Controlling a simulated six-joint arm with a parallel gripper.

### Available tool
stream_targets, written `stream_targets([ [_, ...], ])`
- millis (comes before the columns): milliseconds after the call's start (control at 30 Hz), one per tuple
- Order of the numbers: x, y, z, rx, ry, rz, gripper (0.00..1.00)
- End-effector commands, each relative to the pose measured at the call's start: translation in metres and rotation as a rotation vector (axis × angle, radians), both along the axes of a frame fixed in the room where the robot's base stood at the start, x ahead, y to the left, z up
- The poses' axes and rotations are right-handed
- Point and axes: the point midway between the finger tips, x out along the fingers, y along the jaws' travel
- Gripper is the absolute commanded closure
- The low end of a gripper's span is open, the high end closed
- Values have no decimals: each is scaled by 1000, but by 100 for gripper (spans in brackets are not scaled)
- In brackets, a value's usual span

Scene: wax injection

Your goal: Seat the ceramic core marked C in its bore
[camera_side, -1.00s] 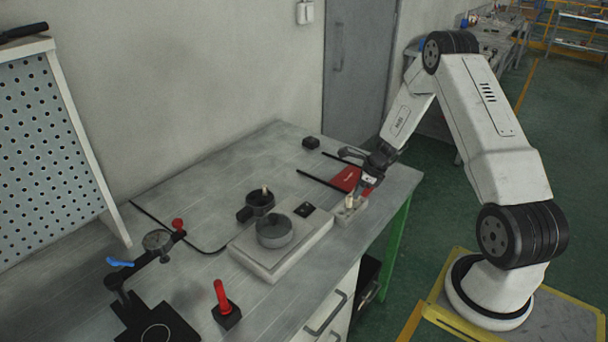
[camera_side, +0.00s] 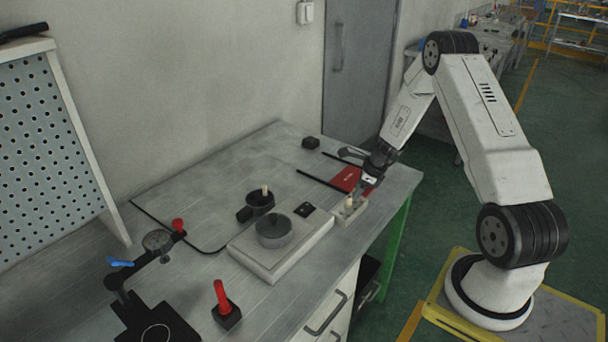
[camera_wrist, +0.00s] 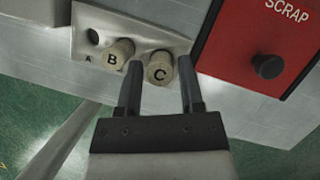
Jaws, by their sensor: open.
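The core marked C (camera_wrist: 160,74) is a pale cylinder standing in a light holder block (camera_wrist: 150,27), its letter facing the wrist camera. My gripper (camera_wrist: 159,66) is open, with one finger on each side of core C; contact cannot be told. Core B (camera_wrist: 113,55) stands just left of it. The hole by the letter A (camera_wrist: 93,37) is empty. In the side view my gripper (camera_side: 364,186) is low over the holder block (camera_side: 343,218) at the right of the bench. A round grey mould (camera_side: 273,232) sits on a pale plate (camera_side: 262,266); no bore can be made out inside it.
A red scrap bin (camera_wrist: 250,45) with a black knob is close right of the holder. A dark cup (camera_side: 258,204) with a pale peg stands behind the mould. A red-handled tool (camera_side: 222,296) and a clamp arm (camera_side: 145,262) are at the front left.

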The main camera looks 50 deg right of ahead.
Motion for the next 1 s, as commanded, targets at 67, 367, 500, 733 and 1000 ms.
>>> stream_targets([
  [67, -1, -1, 4, 0, -1, 0, 52],
  [367, -12, -6, 32, -2, -2, 0, 52],
  [500, -18, -9, 50, -2, -2, -1, 52],
  [733, -29, -14, 79, -2, -2, -1, 52],
  [1000, -39, -18, 104, -1, -2, -2, 52],
])
